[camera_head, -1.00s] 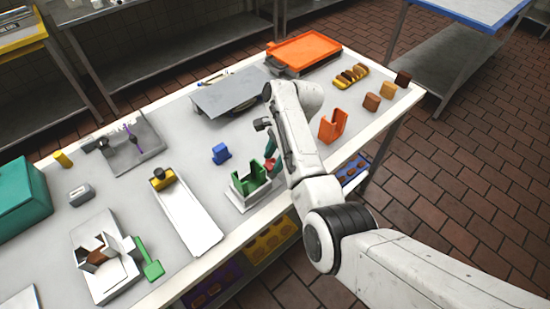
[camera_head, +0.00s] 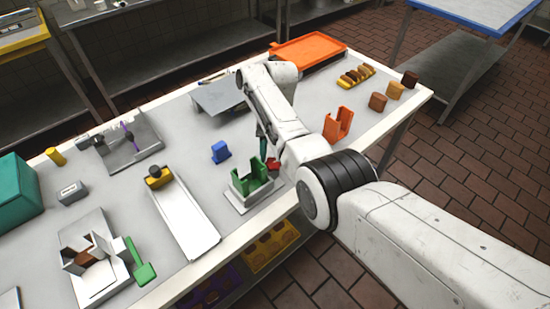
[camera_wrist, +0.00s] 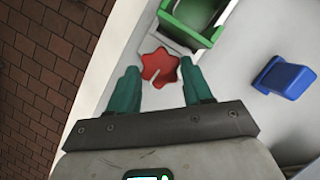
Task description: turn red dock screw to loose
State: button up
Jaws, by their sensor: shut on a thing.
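The red dock screw (camera_wrist: 160,66) is a star-shaped knob at the side of the green dock (camera_wrist: 196,22) in the wrist view. In the head view the screw (camera_head: 273,164) shows as a small red patch beside the green dock (camera_head: 248,178), which stands on a white base. My gripper (camera_wrist: 161,82) has teal fingers, one on each side of the screw, and is shut on it. In the head view my gripper (camera_head: 264,150) is partly hidden by my arm. How far the screw is turned cannot be told.
A blue block (camera_head: 220,152) stands behind the green dock. An orange holder (camera_head: 338,124) stands to its right, and a long white tray (camera_head: 188,222) lies to its left. The table's front edge is close to the dock.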

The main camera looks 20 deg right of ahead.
jog(key=n+h, duration=0.1)
jog(key=n, duration=0.1)
jog(key=n+b, duration=0.1)
jog(key=n, duration=0.1)
jog(key=shift+w+a+n+h+b, duration=0.2)
jog(key=shift+n+h+b, duration=0.1)
jog(key=shift+h, duration=0.1)
jog(key=n, duration=0.2)
jog(key=n+h, duration=0.1)
jog(key=n, duration=0.1)
jog(key=shift+s+a+h, duration=0.1)
jog(key=shift+a+h, duration=0.1)
jog(key=shift+h, duration=0.1)
jog(key=shift+n, duration=0.3)
jog(key=o, duration=1)
jog(key=shift+o, duration=0.2)
jog(key=shift+s+f, duration=0.1)
jog(key=shift+a, duration=0.1)
